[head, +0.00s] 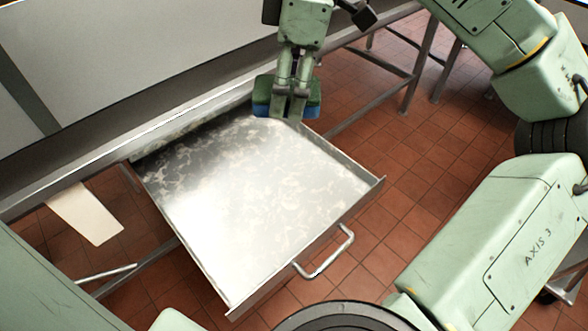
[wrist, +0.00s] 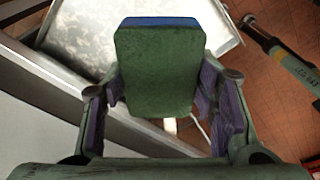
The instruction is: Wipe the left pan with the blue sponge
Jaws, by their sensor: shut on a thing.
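A blue sponge with a green scouring side (head: 262,107) is held in my gripper (head: 289,112) at the far right corner of a metal pan (head: 240,200). In the wrist view, the green face of the sponge (wrist: 158,75) fills the space between my gripper's two fingers (wrist: 160,100), with a blue strip at its top edge. The pan is wide and shallow, with pale mottled marks over its floor and a handle on its near right side. Whether the sponge touches the pan floor cannot be told.
A long metal rail (head: 110,140) runs along the pan's far side, beside a pale sloping panel (head: 150,50). A cream paddle-shaped piece (head: 85,212) hangs at the left. Metal legs (head: 418,70) stand at the back right on a red tiled floor (head: 440,140).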

